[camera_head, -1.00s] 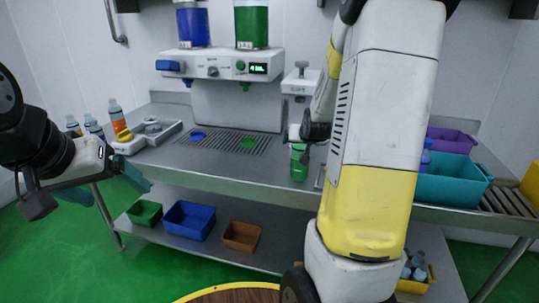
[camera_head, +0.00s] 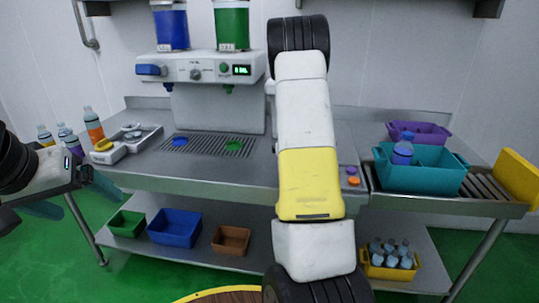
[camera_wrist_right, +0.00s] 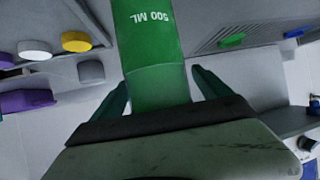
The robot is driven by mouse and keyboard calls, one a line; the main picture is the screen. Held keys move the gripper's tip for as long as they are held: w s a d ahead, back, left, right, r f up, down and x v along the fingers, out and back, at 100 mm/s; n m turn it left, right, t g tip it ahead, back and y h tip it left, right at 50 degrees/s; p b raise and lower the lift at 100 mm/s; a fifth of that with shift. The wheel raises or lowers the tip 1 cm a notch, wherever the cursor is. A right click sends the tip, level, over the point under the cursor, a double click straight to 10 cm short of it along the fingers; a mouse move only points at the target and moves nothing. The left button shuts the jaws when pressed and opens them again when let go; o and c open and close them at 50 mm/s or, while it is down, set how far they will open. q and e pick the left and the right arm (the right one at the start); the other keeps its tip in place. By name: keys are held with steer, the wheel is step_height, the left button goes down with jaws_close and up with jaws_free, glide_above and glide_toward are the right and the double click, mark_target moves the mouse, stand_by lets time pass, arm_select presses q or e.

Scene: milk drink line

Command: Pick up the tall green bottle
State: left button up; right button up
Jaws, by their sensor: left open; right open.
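The tall green bottle (camera_wrist_right: 152,42) with "500 ML" lettering shows in the right wrist view, between the two fingers of my right gripper (camera_wrist_right: 160,82). The fingers are apart, one on each side of it; I cannot tell whether either touches it. In the head view my raised right arm hides the bottle and the right gripper. My left gripper (camera_head: 72,194) is open and empty at the left edge, in front of the table's left end, away from the bottle.
The steel table (camera_head: 215,178) holds a dispenser machine (camera_head: 205,68), several bottles at the far left (camera_head: 93,124) and a small scale-like device (camera_head: 110,152). A teal crate (camera_head: 425,180) with a blue bottle (camera_head: 402,150) stands at right. Small bins (camera_head: 175,228) sit on the lower shelf.

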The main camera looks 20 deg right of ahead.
steer(key=shift+w+f, duration=0.1)
steer(key=shift+w, duration=0.1)
jaws_close()
steer(key=shift+d, duration=0.1)
stand_by(0.4)
